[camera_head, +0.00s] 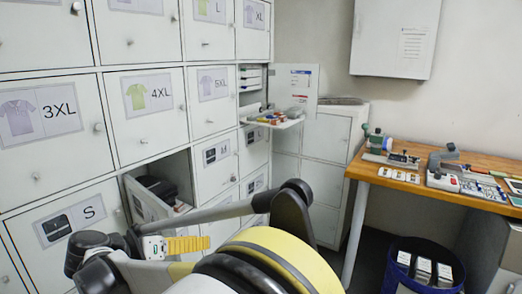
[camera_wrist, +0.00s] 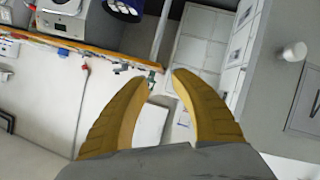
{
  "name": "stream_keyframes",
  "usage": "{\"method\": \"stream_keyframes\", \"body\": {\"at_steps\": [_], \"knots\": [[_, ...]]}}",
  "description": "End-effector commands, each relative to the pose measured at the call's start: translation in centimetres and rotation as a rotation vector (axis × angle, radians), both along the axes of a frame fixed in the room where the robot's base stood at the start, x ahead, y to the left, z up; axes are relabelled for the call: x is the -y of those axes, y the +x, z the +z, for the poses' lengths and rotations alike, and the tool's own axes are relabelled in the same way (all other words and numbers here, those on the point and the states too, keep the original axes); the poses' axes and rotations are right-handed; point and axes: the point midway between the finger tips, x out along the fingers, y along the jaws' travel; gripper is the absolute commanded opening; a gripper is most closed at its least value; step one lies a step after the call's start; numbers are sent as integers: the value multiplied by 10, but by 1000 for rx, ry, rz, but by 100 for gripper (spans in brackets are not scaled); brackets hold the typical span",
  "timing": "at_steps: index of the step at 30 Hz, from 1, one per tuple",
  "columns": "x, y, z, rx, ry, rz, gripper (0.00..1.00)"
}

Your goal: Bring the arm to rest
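My gripper (camera_wrist: 160,82) shows in the wrist view with its two yellow ribbed fingers apart and nothing between them. In the head view my arm fills the bottom middle, bent, with yellow and dark links. A yellow ribbed finger (camera_head: 187,245) of my gripper shows there, in front of the lower cabinet doors, and the rest of the gripper is largely hidden. The gripper appears to hold nothing and touches nothing that I can make out.
A wall of labelled lockers (camera_head: 40,130) stands close on the left. One lower compartment (camera_head: 148,203) is open, with dark items inside. A small shelf with items (camera_head: 275,120) juts out behind. A wooden workbench (camera_head: 430,180) stands right, above a blue bin (camera_head: 402,285).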

Motion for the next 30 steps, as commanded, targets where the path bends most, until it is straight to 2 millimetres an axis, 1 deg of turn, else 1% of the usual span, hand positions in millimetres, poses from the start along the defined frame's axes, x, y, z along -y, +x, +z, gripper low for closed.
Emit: {"method": "stream_keyframes", "body": {"at_steps": [1,2,3,4,5,6,7,8,9,11,12,14,15,19,21,24,27,30], "knots": [[37,7,11,-69,13,0,29],[56,9,14,-114,23,9,29],[81,10,19,-170,41,23,29],[100,10,22,-210,55,35,29],[118,8,24,-248,71,48,29],[141,4,27,-294,94,66,29],[158,-1,29,-327,112,80,29],[175,-6,30,-358,132,94,29],[196,-15,30,-393,160,116,29],[225,-30,31,-438,204,149,29],[243,-42,30,-461,235,172,29],[267,-61,28,-487,282,209,29],[281,-75,26,-497,314,233,29],[317,-121,15,-500,412,312,29],[330,-145,8,-480,458,353,29],[342,-172,-3,-437,508,401,29],[349,-191,-13,-392,539,435,29],[352,-201,-19,-357,554,454,29]]}}
